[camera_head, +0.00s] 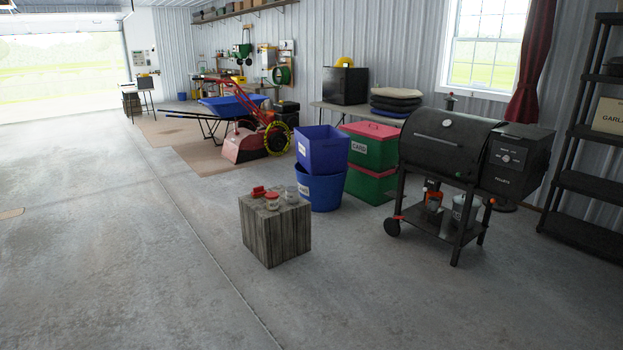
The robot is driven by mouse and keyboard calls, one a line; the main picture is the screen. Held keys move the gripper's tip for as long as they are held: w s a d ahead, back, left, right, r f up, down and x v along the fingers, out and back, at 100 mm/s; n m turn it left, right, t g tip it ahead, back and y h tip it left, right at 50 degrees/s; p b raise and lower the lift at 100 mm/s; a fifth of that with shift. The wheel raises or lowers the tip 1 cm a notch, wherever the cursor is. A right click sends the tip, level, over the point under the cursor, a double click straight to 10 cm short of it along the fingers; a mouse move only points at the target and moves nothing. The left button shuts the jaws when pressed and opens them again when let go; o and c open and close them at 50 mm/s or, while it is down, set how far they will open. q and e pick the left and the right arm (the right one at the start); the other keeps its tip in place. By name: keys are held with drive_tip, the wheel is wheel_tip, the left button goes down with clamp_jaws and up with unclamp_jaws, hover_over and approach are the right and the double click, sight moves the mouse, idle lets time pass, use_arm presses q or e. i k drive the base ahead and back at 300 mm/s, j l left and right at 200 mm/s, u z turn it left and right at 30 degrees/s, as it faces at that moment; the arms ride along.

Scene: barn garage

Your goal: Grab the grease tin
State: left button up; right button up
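A square wooden block (276,235) stands alone on the concrete floor near the middle of the view. On its top are a small red object (258,191), a small container with a red lid (272,201) and a small grey container (291,195). They stand close together, and their labels are too small to read. I cannot tell which of them, if any, is the grease tin. Neither of my grippers is in view.
Stacked blue bins (322,190) and green crates (371,184) stand behind the block. A black grill (446,145) stands to its right, near a black shelf (585,190). A red tiller (245,140) is farther back. The floor left and in front is clear.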

sight(292, 192)
drive_tip(key=i+z, duration=0.2)
drive_tip(key=i, duration=2.85)
